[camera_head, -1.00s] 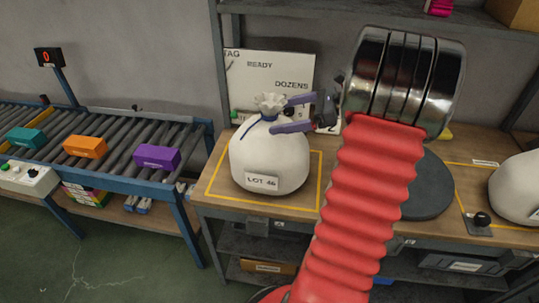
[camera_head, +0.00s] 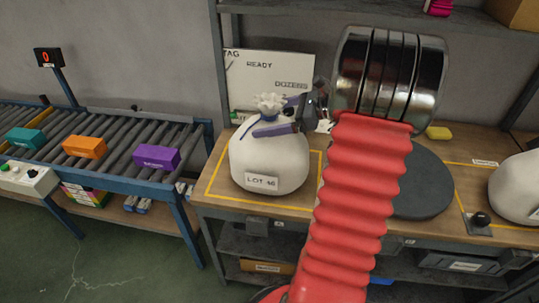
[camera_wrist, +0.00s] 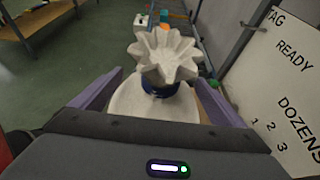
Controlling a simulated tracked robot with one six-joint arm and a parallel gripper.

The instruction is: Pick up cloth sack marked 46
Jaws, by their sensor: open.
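The white cloth sack marked LOT 46 (camera_head: 268,160) stands upright on the wooden bench inside a yellow outline, its gathered neck tied with a blue cord. My gripper (camera_head: 268,122) is open at the neck, its purple fingers reaching in from the right. In the wrist view the sack's ruffled top (camera_wrist: 164,55) and blue tie lie between the two spread fingers of my gripper (camera_wrist: 160,92). I cannot tell whether either finger touches the cloth. The far side of the neck is hidden in the head view.
A whiteboard (camera_head: 262,78) stands behind the sack. A dark round plate (camera_head: 425,182) and a second white sack (camera_head: 518,188) are to the right on the bench. A roller conveyor (camera_head: 110,143) with coloured boxes is at the left. A shelf post rises behind the bench.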

